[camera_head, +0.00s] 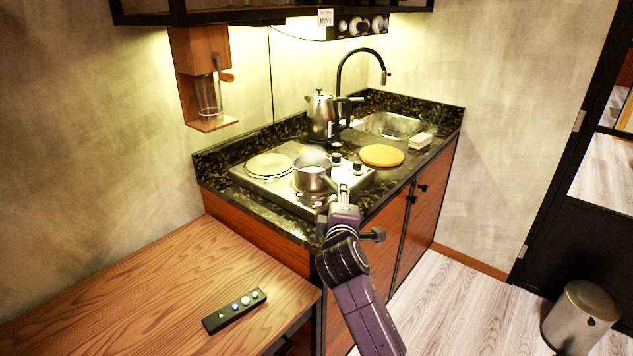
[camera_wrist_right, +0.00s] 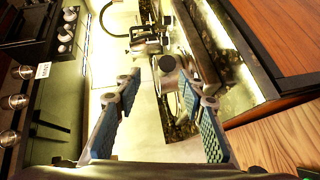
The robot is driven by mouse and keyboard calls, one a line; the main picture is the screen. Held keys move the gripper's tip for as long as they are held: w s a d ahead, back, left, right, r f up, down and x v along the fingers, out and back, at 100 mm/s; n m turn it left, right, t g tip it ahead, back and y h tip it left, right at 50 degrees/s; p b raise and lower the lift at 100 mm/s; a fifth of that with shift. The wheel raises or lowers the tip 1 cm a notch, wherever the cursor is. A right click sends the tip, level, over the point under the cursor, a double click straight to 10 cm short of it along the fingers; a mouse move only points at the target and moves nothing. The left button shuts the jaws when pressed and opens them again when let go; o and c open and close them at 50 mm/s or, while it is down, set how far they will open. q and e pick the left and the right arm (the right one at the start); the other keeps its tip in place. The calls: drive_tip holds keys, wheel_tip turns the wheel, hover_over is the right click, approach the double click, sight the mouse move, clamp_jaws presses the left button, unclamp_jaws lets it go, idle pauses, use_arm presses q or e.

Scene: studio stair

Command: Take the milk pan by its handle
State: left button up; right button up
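The milk pan (camera_head: 311,177) is a small silvery pan standing on the steel hob (camera_head: 263,188) in the head view. Its handle points toward the lower right, toward my right gripper (camera_head: 344,190). In the head view the fingertips overlap the area beside the handle end, and the fingers look narrow from this side. In the right wrist view my right gripper (camera_wrist_right: 157,105) is open, its two blue-padded fingers wide apart with nothing held between them. The pan is hard to make out there among the blurred metal shapes. My left gripper is not in view.
A steel kettle (camera_head: 320,117) stands behind the pan. A yellow round board (camera_head: 382,155) and the sink (camera_head: 392,125) lie to the right. A wooden desk (camera_head: 120,285) with a remote (camera_head: 234,310) is at the left. A dark shelf (camera_head: 270,12) hangs above.

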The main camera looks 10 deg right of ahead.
drive_tip(key=shift+f+p+x, duration=0.2)
drive_tip(key=shift+p+x, duration=0.05)
drive_tip(key=shift+x, duration=1.45)
drive_tip(key=shift+f+p+x, duration=0.2)
drive_tip(key=shift+p+x, duration=0.05)
drive_tip(key=shift+x, duration=1.45)
drive_tip(key=shift+a, duration=0.15)
drive_tip(key=shift+s, duration=0.1)
clamp_jaws()
drive_tip(key=shift+r, duration=0.2)
